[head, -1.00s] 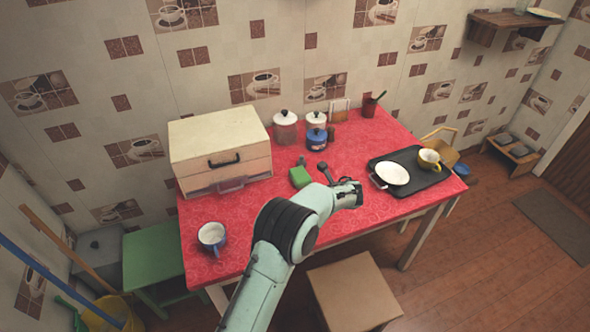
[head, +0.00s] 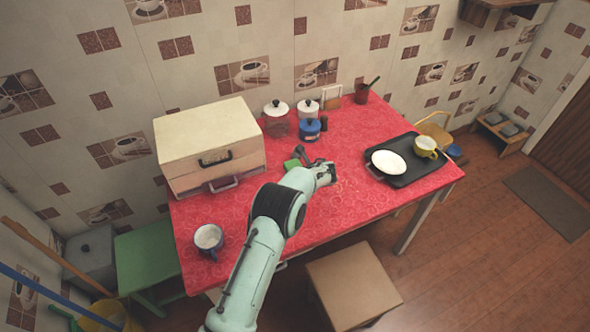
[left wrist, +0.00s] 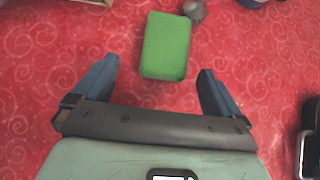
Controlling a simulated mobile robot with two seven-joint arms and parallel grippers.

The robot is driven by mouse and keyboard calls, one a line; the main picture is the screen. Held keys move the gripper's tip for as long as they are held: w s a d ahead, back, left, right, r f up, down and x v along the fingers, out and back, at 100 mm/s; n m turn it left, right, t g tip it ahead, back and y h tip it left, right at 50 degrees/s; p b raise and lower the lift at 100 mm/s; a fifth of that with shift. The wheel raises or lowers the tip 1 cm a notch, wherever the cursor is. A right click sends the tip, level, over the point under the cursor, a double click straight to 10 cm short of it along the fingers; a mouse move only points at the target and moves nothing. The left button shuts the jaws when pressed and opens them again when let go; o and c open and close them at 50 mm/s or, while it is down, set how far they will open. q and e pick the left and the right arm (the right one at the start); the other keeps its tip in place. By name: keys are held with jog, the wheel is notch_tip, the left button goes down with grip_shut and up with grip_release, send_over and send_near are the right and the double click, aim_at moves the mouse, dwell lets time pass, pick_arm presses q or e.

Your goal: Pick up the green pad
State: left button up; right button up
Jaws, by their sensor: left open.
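The green pad (head: 291,163) lies on the red patterned table, in front of the canisters. In the head view my left arm hides part of it. In the left wrist view the whole pad (left wrist: 166,45) shows as a rounded green block, just ahead of my left gripper (left wrist: 158,68). The two dark blue fingers are wide apart with nothing between them, and the pad is beyond the space between their tips. In the head view the left gripper is mostly hidden by its own arm. My right gripper is not in view.
A cream drawer box (head: 211,150) stands left of the pad. Canisters (head: 309,131) are behind it. A small grey object (left wrist: 195,10) is close to the pad's far end. A black tray (head: 408,174) with a white plate (head: 388,161) and yellow cup (head: 426,147) is at right. A mug (head: 208,238) is front left.

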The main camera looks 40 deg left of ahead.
pick_arm(q)
jog(key=shift+w+a+f, duration=0.1)
jog(key=shift+a+f, duration=0.1)
jog(key=p+x, duration=0.1)
jog(key=x, duration=0.1)
jog(key=w+p+x, duration=0.1)
jog(key=x, duration=0.1)
jog(key=shift+a, duration=0.25)
jog(key=shift+w+a+f, duration=0.1)
jog(key=shift+w+f, duration=0.05)
jog(key=shift+f, duration=0.05)
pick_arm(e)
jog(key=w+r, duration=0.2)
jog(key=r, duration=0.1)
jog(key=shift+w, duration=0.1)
pick_arm(q)
jog(key=shift+c, duration=0.3)
jog(key=c, duration=1)
